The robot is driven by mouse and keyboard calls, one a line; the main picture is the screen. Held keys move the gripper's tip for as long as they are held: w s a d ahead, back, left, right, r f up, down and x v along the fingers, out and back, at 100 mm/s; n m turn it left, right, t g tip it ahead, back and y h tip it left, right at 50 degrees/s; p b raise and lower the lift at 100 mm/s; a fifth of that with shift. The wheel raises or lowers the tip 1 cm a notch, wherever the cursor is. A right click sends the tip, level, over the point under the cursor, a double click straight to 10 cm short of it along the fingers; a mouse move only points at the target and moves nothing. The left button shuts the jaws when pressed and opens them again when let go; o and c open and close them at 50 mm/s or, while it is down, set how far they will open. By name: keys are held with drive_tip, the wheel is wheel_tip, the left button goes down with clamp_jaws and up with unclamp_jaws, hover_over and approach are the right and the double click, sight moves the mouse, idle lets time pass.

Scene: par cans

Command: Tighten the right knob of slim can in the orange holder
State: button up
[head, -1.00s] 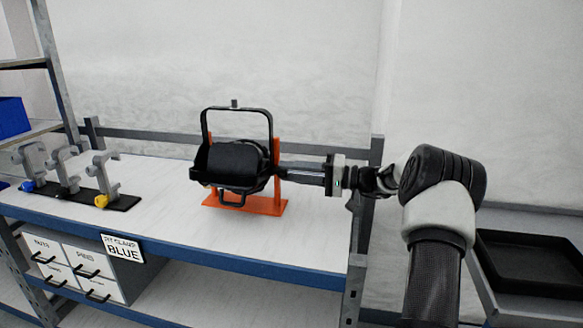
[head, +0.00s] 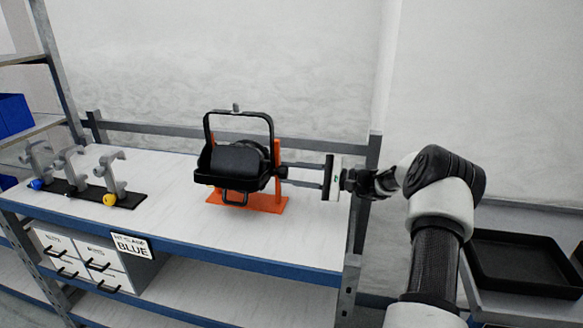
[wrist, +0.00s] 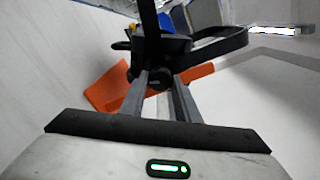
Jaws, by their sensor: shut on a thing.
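The black slim can (head: 237,160) sits in the orange holder (head: 262,203) on the workbench, its yoke (head: 240,114) standing up above it. In the wrist view the can (wrist: 172,46) is at the top, with the orange holder (wrist: 107,86) below and beside it. My gripper (head: 281,171) reaches in from the right, its fingers at the can's right side. In the wrist view its fingertips (wrist: 158,79) are around the round black right knob (wrist: 158,76), shut on it. The knob's inner side is hidden.
Several grey clamps (head: 73,169) with blue, black and yellow knobs stand on a black strip at the bench's left. A black tray (head: 527,262) is at the far right. The bench top around the holder is clear.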

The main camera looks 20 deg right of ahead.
drive_tip(key=shift+m+p, duration=0.7)
drive_tip(key=shift+m, duration=0.6)
drive_tip(key=o, duration=1)
drive_tip(key=shift+o, duration=0.2)
drive_tip(key=v, duration=1.7)
drive_tip(key=shift+s, duration=0.2)
drive_tip(key=shift+d, duration=0.15)
